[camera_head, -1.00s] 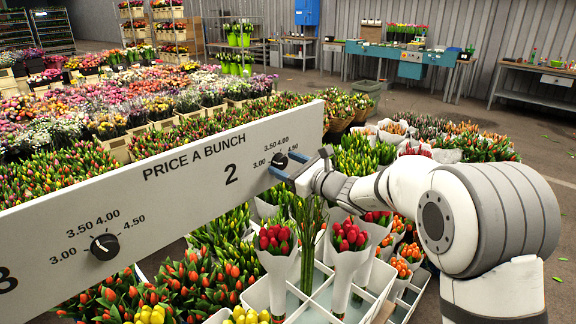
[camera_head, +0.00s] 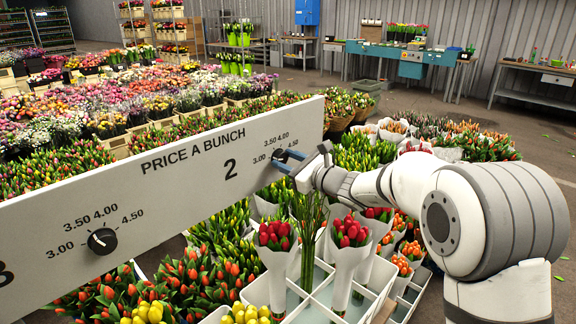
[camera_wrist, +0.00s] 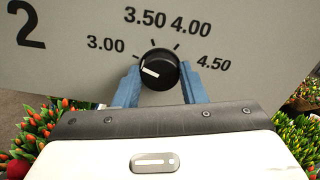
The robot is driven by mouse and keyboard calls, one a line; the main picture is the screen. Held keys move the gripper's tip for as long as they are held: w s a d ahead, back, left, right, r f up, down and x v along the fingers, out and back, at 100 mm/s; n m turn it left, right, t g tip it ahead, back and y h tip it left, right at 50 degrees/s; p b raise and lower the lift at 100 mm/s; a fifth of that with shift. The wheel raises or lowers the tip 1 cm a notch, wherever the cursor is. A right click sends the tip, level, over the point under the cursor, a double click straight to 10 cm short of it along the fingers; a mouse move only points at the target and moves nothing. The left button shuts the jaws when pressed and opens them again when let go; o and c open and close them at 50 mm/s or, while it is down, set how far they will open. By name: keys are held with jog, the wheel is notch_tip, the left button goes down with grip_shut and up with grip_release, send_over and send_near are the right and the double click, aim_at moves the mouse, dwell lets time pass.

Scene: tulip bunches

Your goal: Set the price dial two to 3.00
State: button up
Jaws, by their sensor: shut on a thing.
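Price dial two is a black round knob (camera_wrist: 159,70) with a white pointer line, on the grey board beside the large "2". The pointer aims left, toward the 3.00 side; whether it lines up exactly with the 3.00 tick I cannot tell. The scale reads 3.00, 3.50, 4.00 and 4.50 around it. My gripper (camera_wrist: 160,84) has its blue fingers on both sides of the knob and is shut on it. In the head view my gripper (camera_head: 287,166) reaches the board from the right and partly hides the dial.
Another price dial (camera_head: 102,241) sits farther left on the long price board (camera_head: 160,190). Wrapped red tulips (camera_head: 352,232) stand in a white divided crate (camera_head: 322,298) below my arm. Tulip bunches fill the space under and behind the board.

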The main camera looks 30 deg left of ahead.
jog(key=shift+n+b, duration=0.35)
jog(key=shift+n, duration=0.05)
jog(key=o, duration=1)
jog(key=shift+v, duration=3.9)
